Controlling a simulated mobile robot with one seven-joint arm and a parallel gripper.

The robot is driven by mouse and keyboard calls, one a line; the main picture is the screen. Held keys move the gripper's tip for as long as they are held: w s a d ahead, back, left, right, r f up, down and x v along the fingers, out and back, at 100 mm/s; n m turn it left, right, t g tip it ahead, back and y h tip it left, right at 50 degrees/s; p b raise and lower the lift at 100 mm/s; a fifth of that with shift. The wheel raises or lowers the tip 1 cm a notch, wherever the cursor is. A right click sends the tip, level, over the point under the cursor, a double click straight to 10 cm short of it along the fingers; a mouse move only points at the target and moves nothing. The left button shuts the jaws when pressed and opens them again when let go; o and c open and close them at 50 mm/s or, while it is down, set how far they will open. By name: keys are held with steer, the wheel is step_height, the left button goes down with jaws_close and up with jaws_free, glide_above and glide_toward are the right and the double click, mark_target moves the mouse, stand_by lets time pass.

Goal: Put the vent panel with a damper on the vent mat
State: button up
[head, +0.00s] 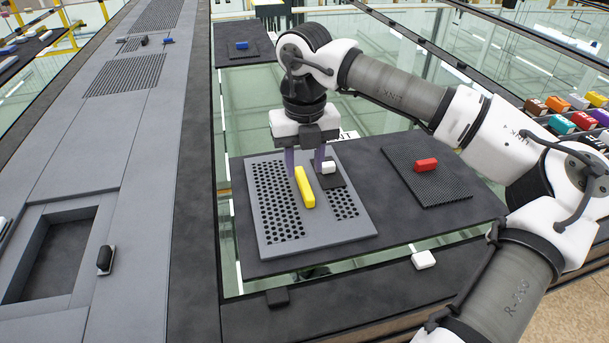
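A grey perforated panel (285,244) with a yellow bar handle (305,188) lies on a dark slab (440,228) in front of me. A small dark plate with a white knob (328,167) sits on its right part, which looks like the damper. My gripper (305,173) points down over the panel's far half. Its two purple fingers are apart, one on each side of the handle's far end in the picture. I cannot tell whether they touch it. Which surface is the vent mat is unclear; a white label (347,135) behind my gripper is partly hidden.
A dark mesh panel with a red handle (426,165) lies to the right. A small dark panel with a blue handle (242,45) lies at the far end. A long grey deck (130,200) with a recessed opening (55,255) runs along the left. Coloured blocks (560,124) sit far right.

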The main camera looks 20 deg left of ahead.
mark_target(305, 181)
step_height(305, 181, up, 8)
steer(key=b, duration=0.1)
